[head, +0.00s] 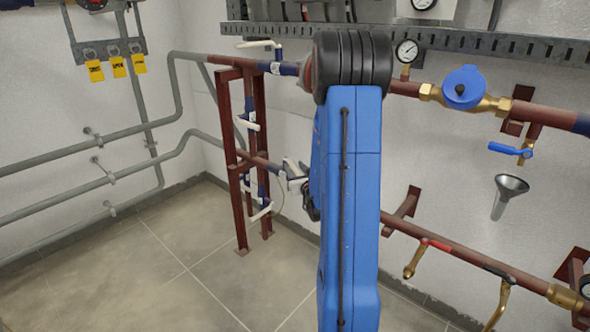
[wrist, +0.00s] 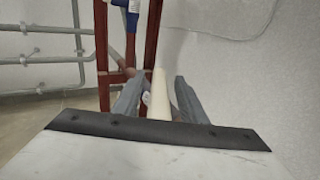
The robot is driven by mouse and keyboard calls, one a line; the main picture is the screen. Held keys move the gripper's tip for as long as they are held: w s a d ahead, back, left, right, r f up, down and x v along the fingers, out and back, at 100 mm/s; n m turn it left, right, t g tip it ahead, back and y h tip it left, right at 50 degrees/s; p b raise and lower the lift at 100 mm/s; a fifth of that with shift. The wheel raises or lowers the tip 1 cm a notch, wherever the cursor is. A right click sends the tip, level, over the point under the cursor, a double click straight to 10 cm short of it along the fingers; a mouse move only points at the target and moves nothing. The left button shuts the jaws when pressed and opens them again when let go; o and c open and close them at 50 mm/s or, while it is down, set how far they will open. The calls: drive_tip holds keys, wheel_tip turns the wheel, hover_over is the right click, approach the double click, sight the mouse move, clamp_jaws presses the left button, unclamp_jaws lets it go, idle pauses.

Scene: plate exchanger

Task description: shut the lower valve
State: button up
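A cream-white lever handle (wrist: 160,97) stands between the two grey fingers of my gripper (wrist: 160,92) in the wrist view. A gap shows on each side of it, so my gripper is open around the handle and not clamped on it. In the head view my gripper (head: 296,182) is at the lower red-brown pipe (head: 262,162), just right of the red frame. My blue arm hides part of that pipe and part of the gripper. The valve body under the handle is mostly hidden by the handle and fingers in the wrist view.
The red upright frame (head: 239,160) stands close left of my gripper and carries other white-handled valves (head: 248,123). An upper pipe with a gauge (head: 406,51) and a blue-capped brass fitting (head: 463,88) runs along the wall. The floor (head: 190,265) at left is clear.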

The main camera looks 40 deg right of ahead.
sight(295, 167)
drive_tip(key=shift+r, duration=5)
drive_tip(key=shift+c, duration=0.8)
